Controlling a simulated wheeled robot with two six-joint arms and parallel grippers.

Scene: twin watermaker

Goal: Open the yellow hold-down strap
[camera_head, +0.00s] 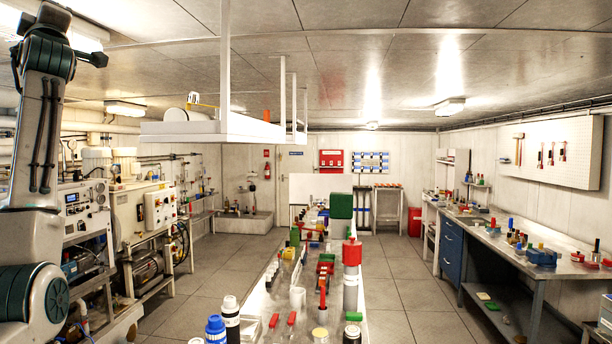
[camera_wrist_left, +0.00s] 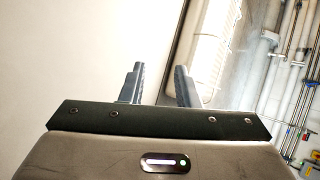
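A small yellow strap (camera_head: 194,99) shows in the head view at a white cylinder (camera_head: 178,115) that lies on a raised white shelf (camera_head: 215,127). It is too small to tell how its ends are fastened. My left arm (camera_head: 42,125) rises at the far left of the head view, to the left of the shelf and apart from it. In the left wrist view my left gripper (camera_wrist_left: 158,85) has its two fingers apart with nothing between them. The strap is not seen in that view. My right gripper is in neither view.
White posts (camera_head: 282,95) stand beside the raised shelf. Below it, a long bench (camera_head: 375,280) is crowded with bottles and tools. Machine cabinets (camera_head: 140,215) line the left wall. The wrist view shows a long ceiling-type lamp (camera_wrist_left: 212,45) and pipes (camera_wrist_left: 275,80). Floor (camera_head: 225,270) is clear left of the bench.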

